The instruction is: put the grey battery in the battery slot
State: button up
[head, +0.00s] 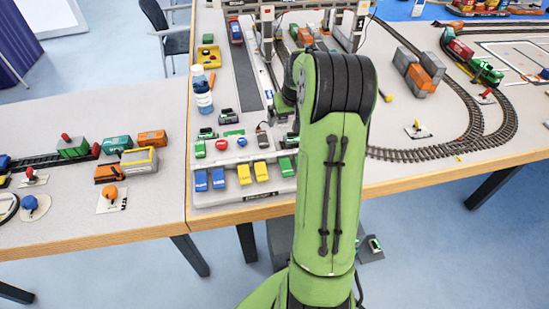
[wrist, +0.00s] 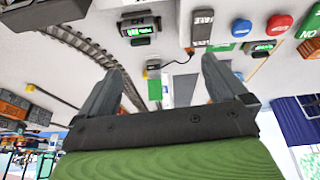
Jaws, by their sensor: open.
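My gripper (wrist: 161,76) is open in the wrist view, its two grey fingers wide apart with nothing seen held between them. A flat grey rectangle (wrist: 184,90) shows beyond and between the fingers; I cannot tell whether it is the battery, the slot or a part of the panel. A small dark block with a cable (wrist: 152,70) lies beside it, next to a green patch (wrist: 154,91). I cannot pick out the grey battery or the battery slot for certain in either view.
Curved track (head: 470,140) and orange and grey containers (head: 420,72) lie to the right. The table's front edge (head: 420,181) is near.

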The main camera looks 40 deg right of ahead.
jog(key=s+a+r+n, duration=0.2)
jog(key=a+r, duration=0.7)
jog(key=a, duration=0.4)
jog(key=s+a+r+n+t, duration=0.15)
jog(key=s+a+r, duration=0.25)
jog(key=s+a, duration=0.85)
jog(key=s+a+f+n+y, duration=0.1)
jog(key=s+a+y, duration=0.1)
jog(key=s+a, duration=0.3)
jog(key=s, duration=0.4)
jog(key=shift+a+f, duration=0.4)
jog(key=shift+n, duration=0.25)
notch_tip(320, 180, up, 6)
jog(key=p, duration=0.5)
jog(key=shift+f+p, duration=0.1)
jog(key=shift+p, duration=0.25)
